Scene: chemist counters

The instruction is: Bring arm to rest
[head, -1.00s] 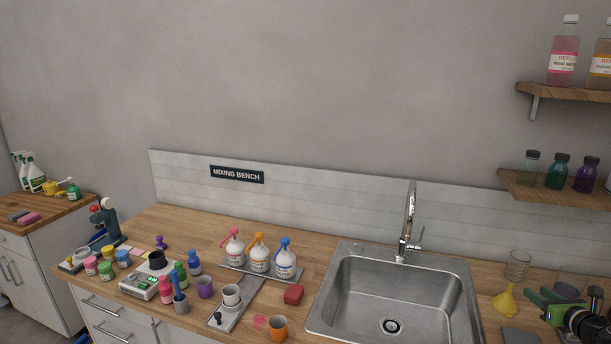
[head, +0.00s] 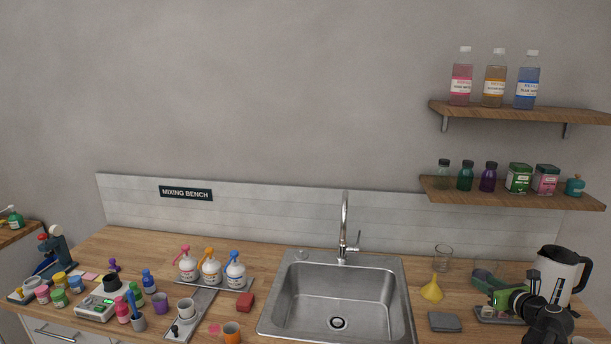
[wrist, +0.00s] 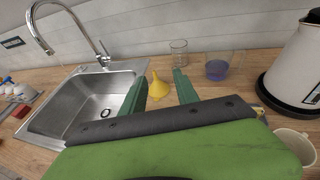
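My gripper (head: 487,286) shows at the lower right of the head view, green with a dark arm behind it, above the counter right of the sink. In the wrist view its two dark green fingers (wrist: 160,88) stand well apart with nothing held between them. A yellow funnel (wrist: 158,87) shows beyond, between the fingers; in the head view the funnel (head: 432,289) stands on the counter left of my gripper. The arm's lower links are mostly out of view.
A white kettle (head: 556,274) stands close right of my gripper. A clear glass (wrist: 178,52) and a cup of purple liquid (wrist: 222,68) stand behind it. The sink (head: 335,290) lies left. Shelves (head: 520,187) hang above. A pale mug (wrist: 296,145) is near at right.

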